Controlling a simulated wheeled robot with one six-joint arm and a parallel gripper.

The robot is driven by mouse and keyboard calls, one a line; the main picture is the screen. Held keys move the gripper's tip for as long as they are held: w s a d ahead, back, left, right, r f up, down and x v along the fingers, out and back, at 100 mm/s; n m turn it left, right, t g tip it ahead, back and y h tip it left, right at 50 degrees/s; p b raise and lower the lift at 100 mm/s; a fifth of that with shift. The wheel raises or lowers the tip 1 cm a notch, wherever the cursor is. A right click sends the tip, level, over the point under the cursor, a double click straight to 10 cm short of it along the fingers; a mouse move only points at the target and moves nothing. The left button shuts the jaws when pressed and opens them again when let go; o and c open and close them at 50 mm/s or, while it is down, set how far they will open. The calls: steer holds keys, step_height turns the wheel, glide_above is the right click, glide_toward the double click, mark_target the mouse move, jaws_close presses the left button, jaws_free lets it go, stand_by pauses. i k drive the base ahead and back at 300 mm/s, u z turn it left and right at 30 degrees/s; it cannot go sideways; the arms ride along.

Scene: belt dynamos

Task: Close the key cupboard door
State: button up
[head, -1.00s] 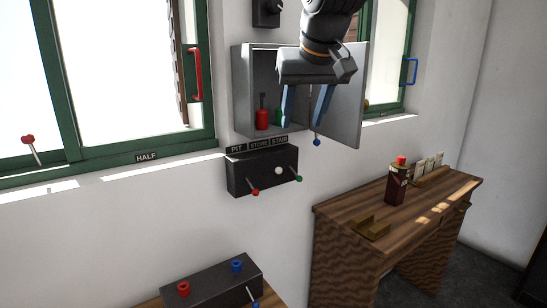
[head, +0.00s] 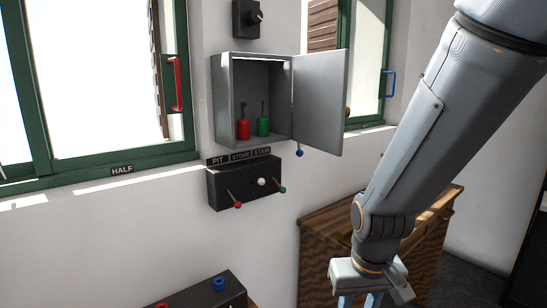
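The key cupboard (head: 224,96) is a grey metal box on the white wall between two green-framed windows. Its door (head: 319,100) stands open, swung out to the right. Inside are a red-tagged key (head: 243,129) and a green-tagged key (head: 263,126). A small brownish knob shows at the door's far edge (head: 347,112). My gripper (head: 360,300) is at the bottom of the head view, below and to the right of the cupboard, well apart from the door. Its blue-grey fingers point down and are cut off by the frame edge; their tips are hidden.
Below the cupboard, a black switch box (head: 245,185) labelled PIT, STORE and STAIR carries levers. A rotary switch (head: 246,17) is above. Another dark box (head: 195,295) is at the bottom. The space before the door is clear.

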mark_target(320, 111)
steer(key=z, duration=2.05)
steer(key=i, duration=1.65)
steer(key=u, duration=3.7)
